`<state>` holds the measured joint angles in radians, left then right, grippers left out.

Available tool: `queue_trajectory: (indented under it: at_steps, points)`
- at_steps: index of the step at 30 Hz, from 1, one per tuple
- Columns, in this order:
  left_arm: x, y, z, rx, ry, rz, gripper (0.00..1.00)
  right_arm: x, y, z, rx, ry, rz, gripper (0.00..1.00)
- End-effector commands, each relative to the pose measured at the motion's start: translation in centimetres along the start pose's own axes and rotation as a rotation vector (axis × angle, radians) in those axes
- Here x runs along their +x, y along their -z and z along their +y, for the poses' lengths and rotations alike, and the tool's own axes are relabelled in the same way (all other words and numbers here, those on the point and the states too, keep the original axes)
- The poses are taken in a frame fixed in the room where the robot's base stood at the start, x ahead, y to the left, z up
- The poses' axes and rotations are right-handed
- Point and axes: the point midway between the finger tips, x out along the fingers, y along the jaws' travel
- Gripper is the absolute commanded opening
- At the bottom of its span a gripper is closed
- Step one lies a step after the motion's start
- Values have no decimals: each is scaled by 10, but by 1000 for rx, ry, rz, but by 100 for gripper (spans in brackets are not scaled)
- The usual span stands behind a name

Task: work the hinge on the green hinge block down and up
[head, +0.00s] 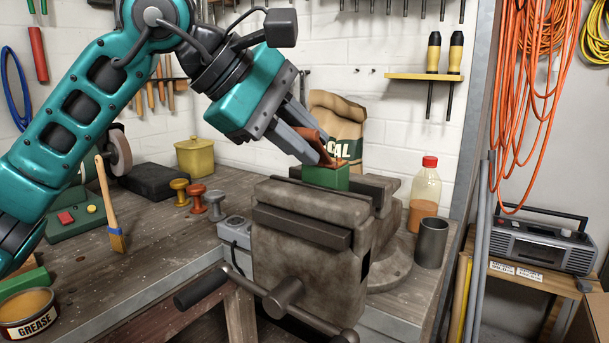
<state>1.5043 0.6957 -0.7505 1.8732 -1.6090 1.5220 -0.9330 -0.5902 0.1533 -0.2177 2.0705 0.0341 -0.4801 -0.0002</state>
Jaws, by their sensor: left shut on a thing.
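The green hinge block (325,177) sits between the jaws of the grey bench vise (305,234). A copper-brown hinge (324,149) is on top of the block, with a leaf tilted up from it. My left gripper (326,158) comes in from the upper left, its grey fingers angled down to the right. It is shut on the raised leaf of the hinge, just above the block. The fingers hide part of the leaf. My right gripper does not show.
A paper bag (336,122) stands behind the vise. A red-capped bottle (425,190) and a dark metal cup (432,243) stand to its right. Several knobs (198,199), a brush (111,215) and a grease tin (28,312) are on the bench at left.

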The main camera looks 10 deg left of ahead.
Motion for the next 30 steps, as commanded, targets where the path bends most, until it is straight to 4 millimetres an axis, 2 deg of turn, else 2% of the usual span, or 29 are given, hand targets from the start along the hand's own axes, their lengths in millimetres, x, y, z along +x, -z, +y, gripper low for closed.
queue_trajectory:
  at_steps: [1, 6, 16, 30]
  points:
    - [7, 3, -10, 18, -36, 0, 0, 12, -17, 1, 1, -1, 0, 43]
    - [7, 3, -14, 63, -148, 0, 0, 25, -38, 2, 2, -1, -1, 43]
    - [8, 3, -14, 113, -273, 0, 0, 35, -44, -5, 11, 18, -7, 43]
    - [6, 2, -12, 124, -301, 0, 0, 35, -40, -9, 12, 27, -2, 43]
